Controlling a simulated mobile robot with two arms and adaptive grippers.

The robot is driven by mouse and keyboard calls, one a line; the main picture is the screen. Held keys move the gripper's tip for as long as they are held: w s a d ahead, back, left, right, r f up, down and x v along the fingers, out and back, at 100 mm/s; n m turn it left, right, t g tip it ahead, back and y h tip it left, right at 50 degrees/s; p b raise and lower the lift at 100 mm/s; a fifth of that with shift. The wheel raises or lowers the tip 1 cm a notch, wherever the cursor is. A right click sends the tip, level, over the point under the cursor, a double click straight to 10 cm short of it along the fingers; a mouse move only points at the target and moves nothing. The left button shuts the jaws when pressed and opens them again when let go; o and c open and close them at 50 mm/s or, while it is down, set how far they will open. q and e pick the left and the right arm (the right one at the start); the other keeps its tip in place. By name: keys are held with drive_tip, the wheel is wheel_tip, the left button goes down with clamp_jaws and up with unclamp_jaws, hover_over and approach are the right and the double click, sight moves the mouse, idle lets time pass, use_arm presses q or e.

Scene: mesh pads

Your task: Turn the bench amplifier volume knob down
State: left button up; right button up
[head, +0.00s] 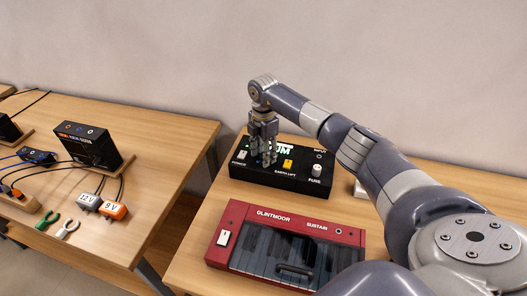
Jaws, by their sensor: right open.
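A black box (297,192) with green and white lettering on top, partly covered, sits on the right bench. Its readable labels are INPUT, EARTH LIFT and FUSE. It bears an orange switch (287,164), a white rocker switch (242,154) and a pale round cap (317,169) by FUSE. I cannot tell whether this box is the bench amplifier, and no label reads volume. My right gripper (265,160) is open and points down over the left part of the box's top, hiding what lies beneath. I cannot tell whether it touches. My left gripper is not in view.
A red GLINTMOOR keyboard (239,207) lies in front of the black box. My right arm spans the right side. A gap separates the left bench (184,137), which holds another black unit (88,145), cables, orange and white tagged plugs (113,210) and clips.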

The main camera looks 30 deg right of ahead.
drive_tip(key=shift+c, duration=0.6)
clamp_jaws()
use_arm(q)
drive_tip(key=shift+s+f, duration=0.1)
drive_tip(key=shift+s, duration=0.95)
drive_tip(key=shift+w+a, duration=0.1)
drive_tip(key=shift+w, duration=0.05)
